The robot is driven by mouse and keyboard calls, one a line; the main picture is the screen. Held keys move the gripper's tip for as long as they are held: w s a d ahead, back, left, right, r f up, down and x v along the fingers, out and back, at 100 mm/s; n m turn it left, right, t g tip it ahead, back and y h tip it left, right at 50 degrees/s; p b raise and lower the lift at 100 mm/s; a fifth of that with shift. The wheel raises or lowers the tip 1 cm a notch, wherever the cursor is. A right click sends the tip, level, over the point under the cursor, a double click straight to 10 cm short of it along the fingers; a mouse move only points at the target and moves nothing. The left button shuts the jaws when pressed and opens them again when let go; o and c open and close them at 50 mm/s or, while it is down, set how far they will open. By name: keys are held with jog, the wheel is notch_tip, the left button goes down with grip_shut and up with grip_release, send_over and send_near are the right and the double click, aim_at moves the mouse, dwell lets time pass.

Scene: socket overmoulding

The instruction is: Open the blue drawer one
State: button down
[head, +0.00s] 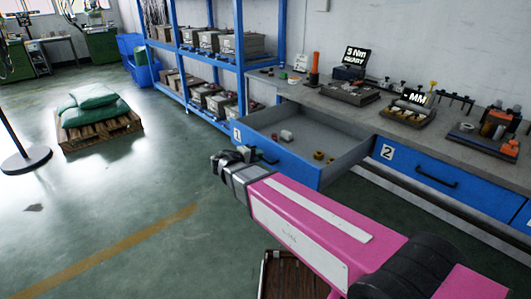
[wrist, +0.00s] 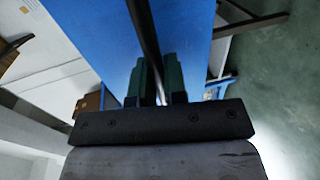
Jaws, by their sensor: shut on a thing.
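The blue drawer one (head: 290,162) stands pulled out from the bench in the head view, with its inside open to view. A white label with a "1" shows at the left end of its front. In the wrist view the blue drawer front (wrist: 180,28) fills the upper middle. My gripper (head: 232,160) is at the drawer front in the head view. In the wrist view my gripper (wrist: 152,80) is shut on the dark bar handle (wrist: 142,22), which runs between the two fingers. The grip itself is partly hidden in the head view.
Small loose parts (head: 287,136) lie inside the drawer. Drawer two (head: 440,183) is shut to the right. The bench top (head: 330,105) carries tools and displays. A blue shelf rack (head: 241,85) stands behind. The green floor (head: 130,190) at left is clear up to a pallet with sacks (head: 100,133).

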jog(key=shift+s+a, duration=0.3)
jog(key=shift+a, duration=0.05)
jog(key=c, duration=1.2)
grip_release()
jog(key=v, duration=1)
jog(key=shift+s+a, duration=0.3)
